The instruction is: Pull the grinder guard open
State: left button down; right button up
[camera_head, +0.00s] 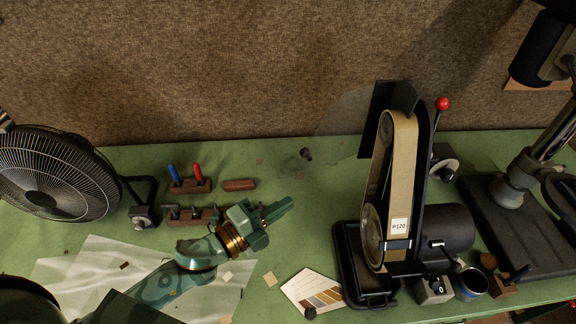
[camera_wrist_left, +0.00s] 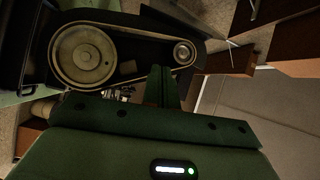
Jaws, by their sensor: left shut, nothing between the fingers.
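The belt grinder (camera_head: 398,190) stands upright right of centre, with a tan belt marked P120. A black plate (camera_head: 376,118) beside the top of the belt looks like its guard; I cannot tell how far it is open. A faint clear pane (camera_head: 338,112) shows left of this plate. My left gripper (camera_head: 290,204) is shut and empty above the bench, left of the grinder and apart from it. In the left wrist view, my shut fingers (camera_wrist_left: 162,86) point toward the grinder's side, where a large wheel (camera_wrist_left: 85,57) and a small wheel show. My right gripper is out of view.
A fan (camera_head: 45,175) stands at the left. Tool blocks (camera_head: 190,186) sit behind my left arm. A drill-press-like stand (camera_head: 515,195) is at the right. A colour-strip card (camera_head: 313,291) and a small dark cup (camera_head: 471,284) lie near the grinder base. The green bench behind my gripper is mostly clear.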

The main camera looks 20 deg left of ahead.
pick_arm(q)
jog(key=w+d+m+p, duration=0.1)
jog(key=w+p, duration=0.1)
jog(key=w, duration=0.9)
jog(key=shift+w+d+f+y+p, duration=0.2)
jog(key=shift+w+d+y+p, duration=0.1)
jog(key=shift+w+d, duration=0.1)
